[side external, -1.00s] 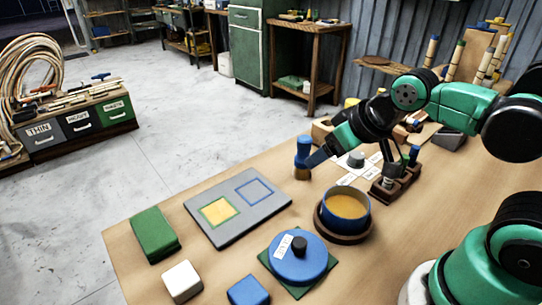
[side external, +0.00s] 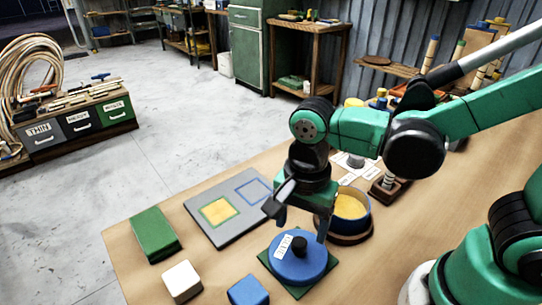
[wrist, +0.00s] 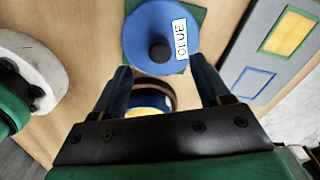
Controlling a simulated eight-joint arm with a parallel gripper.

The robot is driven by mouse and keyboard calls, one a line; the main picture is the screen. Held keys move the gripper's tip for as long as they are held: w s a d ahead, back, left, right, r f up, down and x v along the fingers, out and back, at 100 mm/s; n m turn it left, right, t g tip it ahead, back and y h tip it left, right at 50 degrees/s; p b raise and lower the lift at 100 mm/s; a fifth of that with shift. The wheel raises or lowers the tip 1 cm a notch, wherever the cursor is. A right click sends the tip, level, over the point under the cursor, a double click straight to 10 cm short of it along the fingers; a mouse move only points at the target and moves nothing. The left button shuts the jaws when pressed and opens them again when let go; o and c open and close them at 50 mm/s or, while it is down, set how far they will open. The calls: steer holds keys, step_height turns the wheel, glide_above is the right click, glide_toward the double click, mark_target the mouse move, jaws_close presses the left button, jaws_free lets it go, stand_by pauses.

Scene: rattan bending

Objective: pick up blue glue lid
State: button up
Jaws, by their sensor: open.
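The blue glue lid (side external: 299,262) is a round disc with a black knob and a white label. It lies on a green square mat (side external: 264,257) near the front of the table. The wrist view shows the lid (wrist: 140,42) with its label reading GLUE. My gripper (side external: 301,227) is open and empty, pointing down over the lid's far side. In the wrist view my gripper (wrist: 160,66) has its two fingers apart, with the lid just ahead of and between them. The knob is not between the fingertips.
The open glue pot (side external: 350,207) stands close behind the lid, partly hidden by my gripper. A grey board (side external: 222,226) with yellow and blue squares lies to the left. Green (side external: 154,234), white (side external: 182,281) and blue (side external: 248,290) blocks lie near the front edge.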

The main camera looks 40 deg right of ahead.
mark_target(300, 242)
steer(key=shift+f, duration=2.55)
jaws_close()
